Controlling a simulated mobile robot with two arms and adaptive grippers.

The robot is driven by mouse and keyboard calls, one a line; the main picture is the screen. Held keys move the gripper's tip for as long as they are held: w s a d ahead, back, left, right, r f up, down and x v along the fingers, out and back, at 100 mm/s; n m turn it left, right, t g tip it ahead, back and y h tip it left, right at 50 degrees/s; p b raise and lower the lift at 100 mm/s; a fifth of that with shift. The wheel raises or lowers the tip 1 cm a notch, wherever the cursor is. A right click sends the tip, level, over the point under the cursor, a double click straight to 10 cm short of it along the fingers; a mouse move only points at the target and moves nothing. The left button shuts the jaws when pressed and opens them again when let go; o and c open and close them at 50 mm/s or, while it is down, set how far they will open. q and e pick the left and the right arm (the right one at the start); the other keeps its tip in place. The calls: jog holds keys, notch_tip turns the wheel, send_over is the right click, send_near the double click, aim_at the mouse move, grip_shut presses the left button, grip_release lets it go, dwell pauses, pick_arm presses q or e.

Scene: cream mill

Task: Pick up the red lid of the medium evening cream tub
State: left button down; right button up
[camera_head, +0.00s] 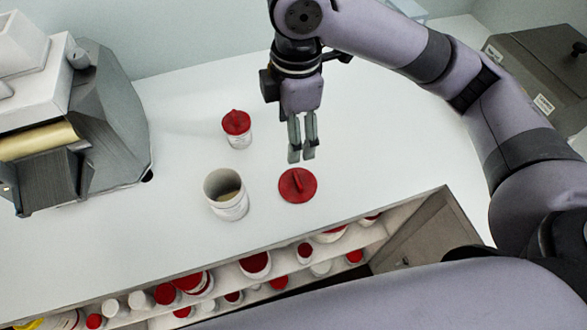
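A round red lid (298,187) with a raised grip bar lies flat on the white counter. An open white tub (227,196) stands to its left, with cream-coloured contents inside. A smaller white tub with a red lid on it (237,124) stands farther back. My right gripper (301,156) points down, its fingertips just beyond the loose lid in the picture and apart from it. Its fingers are a little apart, with nothing between them. Its exact height above the counter is hard to tell. My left gripper is not in view. The tub labels are not readable.
A grey and white machine (95,115) stands at the left of the counter (180,90). A shelf below the front edge holds several white and red-lidded tubs (255,265). A dark grey box (540,75) stands at the right. The counter around the loose lid is clear.

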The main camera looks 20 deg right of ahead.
send_over(298, 179)
notch_tip(298, 179, down, 11)
jog(key=shift+w+a+r+p, duration=0.1)
jog(key=shift+a+p, duration=0.05)
jog(key=shift+p, duration=0.25)
jog(key=shift+f+p, duration=0.6)
jog(key=shift+f, duration=2.2)
jog(key=c, duration=0.9)
jog(key=shift+r, duration=0.15)
